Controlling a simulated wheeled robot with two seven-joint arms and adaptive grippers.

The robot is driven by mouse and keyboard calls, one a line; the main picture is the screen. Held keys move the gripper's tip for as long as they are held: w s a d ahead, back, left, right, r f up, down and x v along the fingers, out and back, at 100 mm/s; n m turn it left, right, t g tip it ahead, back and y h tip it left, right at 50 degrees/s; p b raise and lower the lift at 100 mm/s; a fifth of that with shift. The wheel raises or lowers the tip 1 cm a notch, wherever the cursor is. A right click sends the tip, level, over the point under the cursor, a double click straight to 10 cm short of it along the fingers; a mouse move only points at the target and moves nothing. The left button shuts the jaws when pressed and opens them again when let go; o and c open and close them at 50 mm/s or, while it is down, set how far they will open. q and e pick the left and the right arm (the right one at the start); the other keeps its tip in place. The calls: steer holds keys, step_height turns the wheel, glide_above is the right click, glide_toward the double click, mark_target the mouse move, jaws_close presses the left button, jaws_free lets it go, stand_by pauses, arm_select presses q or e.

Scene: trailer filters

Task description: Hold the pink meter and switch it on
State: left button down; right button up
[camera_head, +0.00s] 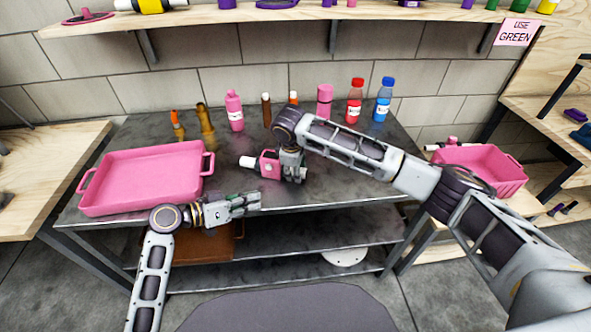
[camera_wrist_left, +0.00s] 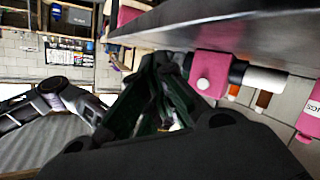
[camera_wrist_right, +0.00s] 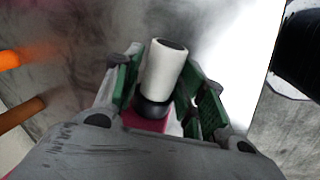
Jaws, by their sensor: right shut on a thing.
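The pink meter (camera_head: 269,166) is a small pink box with a white cylinder on a black neck at its left end. My right gripper (camera_head: 289,168) is shut on it and holds it above the front part of the dark table. In the right wrist view the white cylinder shows between the green finger pads, with a bit of pink below. In the left wrist view the meter (camera_wrist_left: 211,74) shows a round white button (camera_wrist_left: 203,84) on its face. My left gripper (camera_head: 250,203) is empty, in front of and below the meter, apart from it; its finger gap is unclear.
A pink tray (camera_head: 150,181) stands on the table's left. Pink, red and blue bottles and orange and brown-handled tools stand along the back of the table (camera_head: 335,187). A pink bin (camera_head: 482,168) is at right. A wooden shelf (camera_head: 290,12) runs above.

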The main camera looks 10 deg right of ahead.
arm_select(q)
steer(key=shift+w, duration=0.15)
stand_by(0.3)
glide_toward(280, 174)
steer(key=shift+s+x, duration=0.15)
steer(key=shift+x, duration=0.7)
steer(key=shift+s+x, duration=0.2)
steer(key=shift+x, duration=0.65)
steer(key=shift+w+d+f, duration=0.1)
steer(key=shift+w+d, duration=0.25)
steer(key=shift+w, duration=0.2)
stand_by(1.3)
steer(key=shift+s, duration=0.1)
steer(key=shift+s+a, duration=0.25)
steer(key=shift+s, duration=0.3)
stand_by(0.3)
steer(key=shift+s+a, duration=0.4)
steer(key=shift+s, duration=0.5)
steer(key=shift+s+a, duration=0.4)
steer(key=shift+s, duration=0.5)
steer(key=shift+s+a, duration=0.35)
steer(key=shift+s, duration=0.55)
arm_select(e)
steer(key=o, duration=1.2)
